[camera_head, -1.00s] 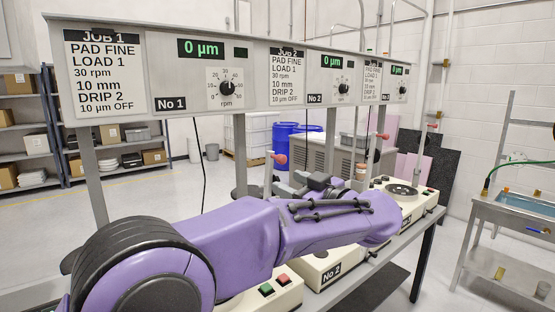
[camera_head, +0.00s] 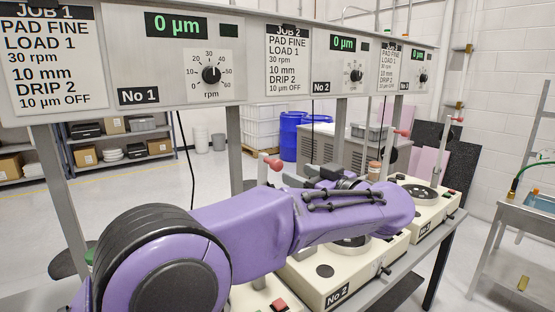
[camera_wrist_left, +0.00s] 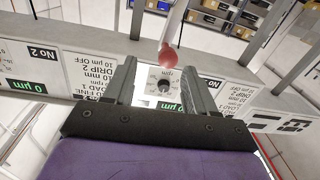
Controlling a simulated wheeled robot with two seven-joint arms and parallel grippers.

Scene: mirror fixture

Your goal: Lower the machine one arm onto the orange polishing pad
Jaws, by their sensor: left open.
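The machine one arm shows as a pale rod with a red knob (camera_head: 273,163), raised beneath the No 1 panel. My left gripper (camera_head: 300,176) is partly hidden behind my purple wrist, close to the right of that knob. In the left wrist view a red knob (camera_wrist_left: 168,57) lies in line with the gap between the open, empty fingers (camera_wrist_left: 160,70). I cannot tell whether it is inside the gap or just beyond the tips. Machine one's base, with a red button (camera_head: 280,304), is mostly covered by my arm. The orange polishing pad is hidden. My right gripper is out of view.
The No 1 panel (camera_head: 125,97) reads 0 µm and hangs above my arm on grey posts. A metal sink stand (camera_head: 515,225) is at the right.

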